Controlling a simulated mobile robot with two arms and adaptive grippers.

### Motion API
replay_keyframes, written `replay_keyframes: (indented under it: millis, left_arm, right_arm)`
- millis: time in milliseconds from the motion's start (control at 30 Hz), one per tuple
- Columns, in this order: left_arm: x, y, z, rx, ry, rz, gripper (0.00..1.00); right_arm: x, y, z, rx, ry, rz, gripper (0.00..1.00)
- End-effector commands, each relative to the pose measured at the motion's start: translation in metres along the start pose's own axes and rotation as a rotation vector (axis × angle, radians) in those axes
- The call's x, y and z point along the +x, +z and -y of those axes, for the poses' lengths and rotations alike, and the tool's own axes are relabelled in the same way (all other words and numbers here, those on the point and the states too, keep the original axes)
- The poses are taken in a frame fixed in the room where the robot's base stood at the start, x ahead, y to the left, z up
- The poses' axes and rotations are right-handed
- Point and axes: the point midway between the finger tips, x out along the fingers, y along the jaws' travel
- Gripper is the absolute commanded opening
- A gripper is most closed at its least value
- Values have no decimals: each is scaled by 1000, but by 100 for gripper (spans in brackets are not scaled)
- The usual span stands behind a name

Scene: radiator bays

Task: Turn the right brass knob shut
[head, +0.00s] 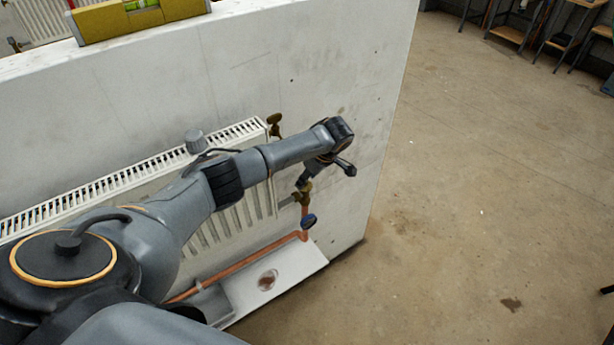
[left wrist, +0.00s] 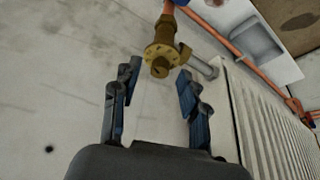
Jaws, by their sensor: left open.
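A brass knob (head: 303,192) on a valve sits at the lower right end of the white radiator (head: 262,200), above a blue part on the copper pipe. In the left wrist view the knob (left wrist: 160,58) lies ahead, between the lines of my two fingers. My left gripper (head: 306,180) comes down to it from above; its fingertips (left wrist: 157,78) are apart, with the knob's near end just at or beyond them. I cannot tell any contact. In the head view the gripper partly covers the knob. My right gripper is in neither view.
Another brass fitting (head: 274,124) sits at the radiator's top right corner. A copper pipe (head: 245,262) runs low above a white ledge (head: 300,272) with a stain. A yellow spirit level (head: 140,18) lies on the wall's top. Open floor (head: 480,180) is to the right.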

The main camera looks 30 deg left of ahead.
Motion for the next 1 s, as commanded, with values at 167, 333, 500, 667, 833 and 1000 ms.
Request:
replay_keyframes:
  millis: [167, 333, 500, 667, 833, 1000]
  left_arm:
    - [6, 0, 0, 0, 1, 0, 44]
    - [7, 0, 0, 0, 1, -1, 44]
    - [6, 0, 0, 0, 1, -1, 17]
    - [6, 0, 0, 0, 1, -1, 0]
    - [6, 0, 0, 6, 3, 0, 0]
    - [4, -1, 1, 47, 18, 0, 0]
  right_arm:
    - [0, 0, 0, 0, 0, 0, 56]
    - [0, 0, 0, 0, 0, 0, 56]
    - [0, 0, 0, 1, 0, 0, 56]
    - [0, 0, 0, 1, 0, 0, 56]
    - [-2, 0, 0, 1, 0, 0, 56]
    - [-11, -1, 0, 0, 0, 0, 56]
